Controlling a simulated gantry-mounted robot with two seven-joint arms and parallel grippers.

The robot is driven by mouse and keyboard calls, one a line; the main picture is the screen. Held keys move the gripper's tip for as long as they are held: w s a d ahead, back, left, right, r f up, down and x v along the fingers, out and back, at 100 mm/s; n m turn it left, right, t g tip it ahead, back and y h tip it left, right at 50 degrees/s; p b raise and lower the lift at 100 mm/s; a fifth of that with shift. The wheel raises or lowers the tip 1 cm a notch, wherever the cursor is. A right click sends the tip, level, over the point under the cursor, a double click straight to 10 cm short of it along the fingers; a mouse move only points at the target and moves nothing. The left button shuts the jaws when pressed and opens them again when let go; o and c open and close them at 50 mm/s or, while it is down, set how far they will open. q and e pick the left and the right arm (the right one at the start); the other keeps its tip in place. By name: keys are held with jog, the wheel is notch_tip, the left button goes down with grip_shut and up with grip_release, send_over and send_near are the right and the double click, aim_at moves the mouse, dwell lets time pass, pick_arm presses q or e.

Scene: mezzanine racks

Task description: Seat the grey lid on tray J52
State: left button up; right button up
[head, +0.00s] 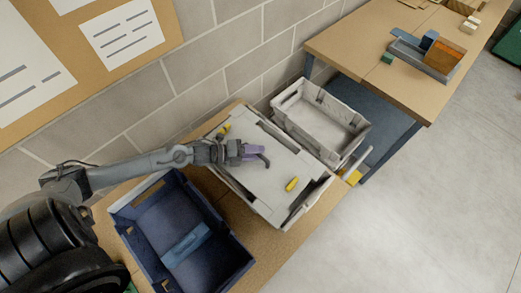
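The grey lid (258,186) is a flat, pale panel lying over a grey tray (310,202) on the wooden bench. A yellow piece (292,184) shows near its right side and another (224,130) near its far left corner. Dark gaps show along parts of the lid's edge, and I cannot tell whether it sits fully down. No J52 label is readable. My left gripper (259,156), with purple and dark parts, is over the middle of the lid. Whether its fingers are open or closed on something is too small to tell. My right gripper is not in view.
An open blue crate (240,262) with a lighter blue strip inside stands in front of the tray. An empty grey crate (284,103) stands behind it. A block wall (235,42) runs along the left. A second table (375,35) at upper right holds a small tray (418,60) of blocks.

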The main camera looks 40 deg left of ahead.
pick_arm(q)
jog(key=shift+p+v, duration=1.8)
jog(key=shift+v, duration=0.95)
jog(key=shift+p+v, duration=0.8)
jog(key=shift+v, duration=0.45)
